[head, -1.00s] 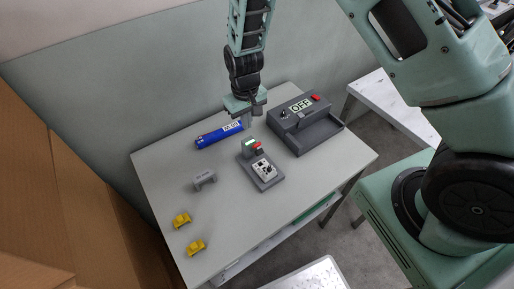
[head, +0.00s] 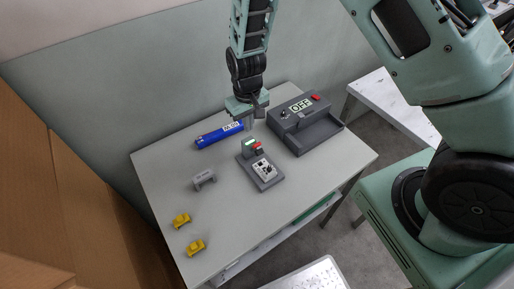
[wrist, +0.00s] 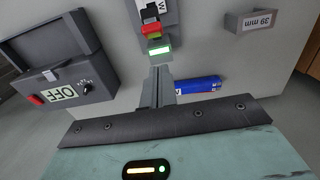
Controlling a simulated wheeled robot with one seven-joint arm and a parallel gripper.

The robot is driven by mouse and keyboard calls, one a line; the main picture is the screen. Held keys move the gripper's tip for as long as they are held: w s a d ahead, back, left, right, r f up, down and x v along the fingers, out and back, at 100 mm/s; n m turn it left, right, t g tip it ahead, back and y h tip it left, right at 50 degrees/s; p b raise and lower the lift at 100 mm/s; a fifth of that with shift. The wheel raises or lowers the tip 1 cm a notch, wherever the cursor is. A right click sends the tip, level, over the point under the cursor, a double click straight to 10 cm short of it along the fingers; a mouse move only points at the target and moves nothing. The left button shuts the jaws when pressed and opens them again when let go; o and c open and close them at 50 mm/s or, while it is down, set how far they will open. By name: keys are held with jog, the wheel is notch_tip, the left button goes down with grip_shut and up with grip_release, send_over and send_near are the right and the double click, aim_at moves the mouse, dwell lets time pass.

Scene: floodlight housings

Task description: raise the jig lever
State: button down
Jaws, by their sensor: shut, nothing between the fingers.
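The jig (head: 262,172) is a dark grey base on the table, with a pale housing (head: 264,168) on it. At its back are a red lever part (head: 257,146) and a small block with a lit green display (head: 249,143). In the wrist view the red part (wrist: 151,29) and the green display (wrist: 159,50) lie just beyond my fingertips. My gripper (head: 250,127) points down behind the jig; it also shows in the wrist view (wrist: 158,72). It is shut and empty. I cannot tell whether the fingers touch the jig.
A blue cylinder (head: 217,136) lies left of my gripper. A dark grey box reading OFF (head: 300,107), with an open tray (head: 318,135), stands to the right. A grey bracket (head: 204,179) and two yellow parts (head: 182,220) (head: 195,247) sit at the left. The table's front right is clear.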

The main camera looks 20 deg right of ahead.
jog(key=s+d, duration=0.1)
jog(key=s, duration=0.6)
jog(key=shift+d, duration=0.25)
jog(key=shift+f+b, duration=0.1)
jog(key=shift+b, duration=0.2)
